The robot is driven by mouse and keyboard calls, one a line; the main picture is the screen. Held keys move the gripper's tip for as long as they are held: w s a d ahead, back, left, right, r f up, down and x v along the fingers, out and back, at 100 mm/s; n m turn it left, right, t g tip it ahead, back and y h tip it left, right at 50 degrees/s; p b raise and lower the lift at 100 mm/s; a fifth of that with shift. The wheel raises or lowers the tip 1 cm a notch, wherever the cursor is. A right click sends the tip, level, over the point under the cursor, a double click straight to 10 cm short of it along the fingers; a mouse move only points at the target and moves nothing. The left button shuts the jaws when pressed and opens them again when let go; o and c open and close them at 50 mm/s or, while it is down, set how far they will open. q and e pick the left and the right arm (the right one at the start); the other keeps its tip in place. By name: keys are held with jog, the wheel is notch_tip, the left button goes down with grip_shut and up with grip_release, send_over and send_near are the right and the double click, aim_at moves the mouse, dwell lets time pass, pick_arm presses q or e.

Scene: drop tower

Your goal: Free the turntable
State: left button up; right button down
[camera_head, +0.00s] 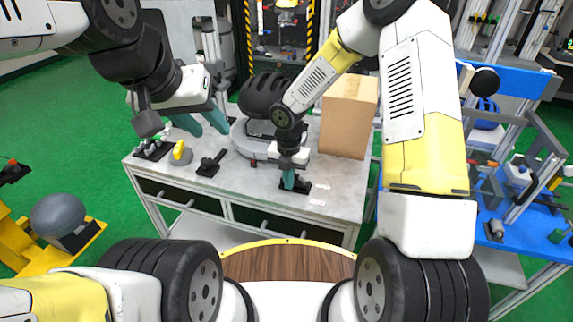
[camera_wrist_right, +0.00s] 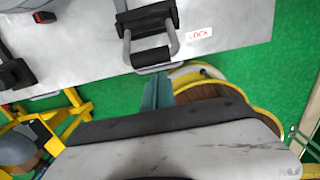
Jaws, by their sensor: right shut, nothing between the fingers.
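The turntable (camera_head: 243,143) is a grey round disc on the grey table, partly hidden behind my right arm. A black latch (camera_head: 296,187) with a grey loop handle sits at the table's front edge. In the right wrist view, the latch handle (camera_wrist_right: 152,57) lies beside a red "LOCK" label (camera_wrist_right: 200,33). My right gripper (camera_head: 289,180), with teal fingers (camera_wrist_right: 157,90), is shut and empty right at the handle; I cannot tell whether they touch. Another black latch (camera_head: 209,164) is left of the turntable. My left gripper (camera_head: 202,122) is open and empty above the table's back left.
A cardboard box (camera_head: 348,118) stands at the table's right. A yellow knob on a grey base (camera_head: 180,153) and a dark fixture (camera_head: 153,150) are at the left. A blue workbench (camera_head: 510,200) with tools stands to the right.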

jog(key=shift+w+d+r, duration=0.1)
jog(key=shift+w+r, duration=0.15)
jog(key=shift+w, duration=0.35)
